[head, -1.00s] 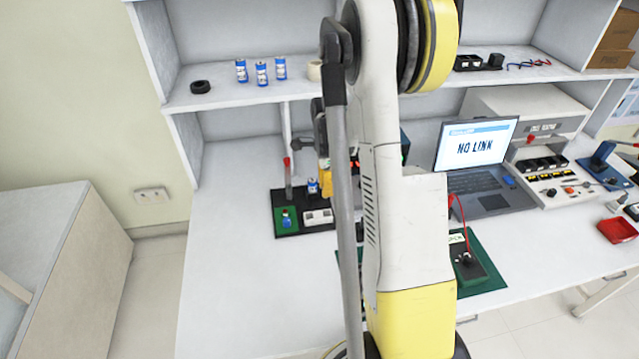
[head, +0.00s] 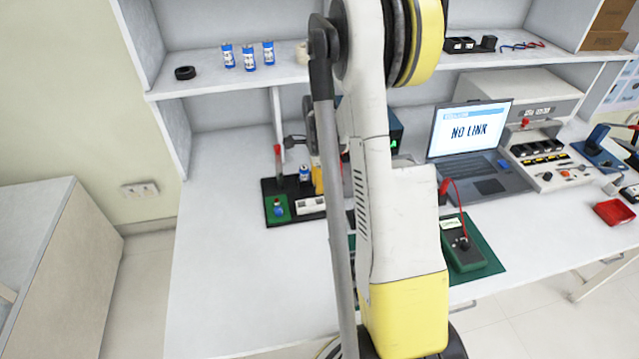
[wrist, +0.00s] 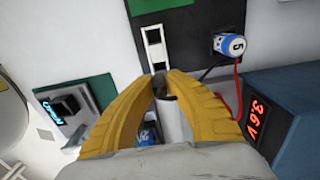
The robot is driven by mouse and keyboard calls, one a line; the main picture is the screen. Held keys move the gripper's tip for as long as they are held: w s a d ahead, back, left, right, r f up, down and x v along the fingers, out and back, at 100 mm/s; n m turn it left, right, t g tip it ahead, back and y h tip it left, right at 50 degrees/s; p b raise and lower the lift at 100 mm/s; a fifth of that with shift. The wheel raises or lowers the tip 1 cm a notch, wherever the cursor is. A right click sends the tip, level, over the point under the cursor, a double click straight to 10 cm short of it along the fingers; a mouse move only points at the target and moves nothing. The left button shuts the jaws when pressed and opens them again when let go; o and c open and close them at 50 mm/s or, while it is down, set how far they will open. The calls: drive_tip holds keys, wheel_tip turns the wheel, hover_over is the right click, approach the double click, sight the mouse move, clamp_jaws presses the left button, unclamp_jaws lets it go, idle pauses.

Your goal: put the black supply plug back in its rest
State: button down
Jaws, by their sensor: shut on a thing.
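My gripper (wrist: 166,78) has its yellow fingers closed on a small dark piece, seemingly the black supply plug (wrist: 159,85), mostly hidden between the tips. A pale grey cylinder (wrist: 172,118) shows between the fingers, nearer the wrist. Just beyond the fingertips, a white slotted block (wrist: 153,48) sits on a black board (wrist: 187,30); I cannot tell whether it is the plug's rest or whether the plug touches it. In the head view, the black board (head: 271,187) stands left of my arm, with the white block (head: 311,206) on it. The arm hides most of my gripper there.
A blue-white cell marked 5 (wrist: 230,43) with a red wire is right of the white block. A dark box showing 3.6 V (wrist: 280,110) stands at right. A laptop reading NO LINK (head: 470,140) and a green meter (head: 465,245) are right of my arm. The left bench is clear.

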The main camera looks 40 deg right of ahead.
sight(319, 198)
drive_tip(key=shift+f+b, duration=0.3)
drive_tip(key=shift+f, duration=0.35)
drive_tip(key=shift+f+b, duration=2)
drive_tip(key=shift+f, duration=0.1)
idle(1.2)
drive_tip(key=c, duration=1.4)
unclamp_jaws()
wheel_tip(319, 198, up, 12)
drive_tip(key=shift+r, duration=0.1)
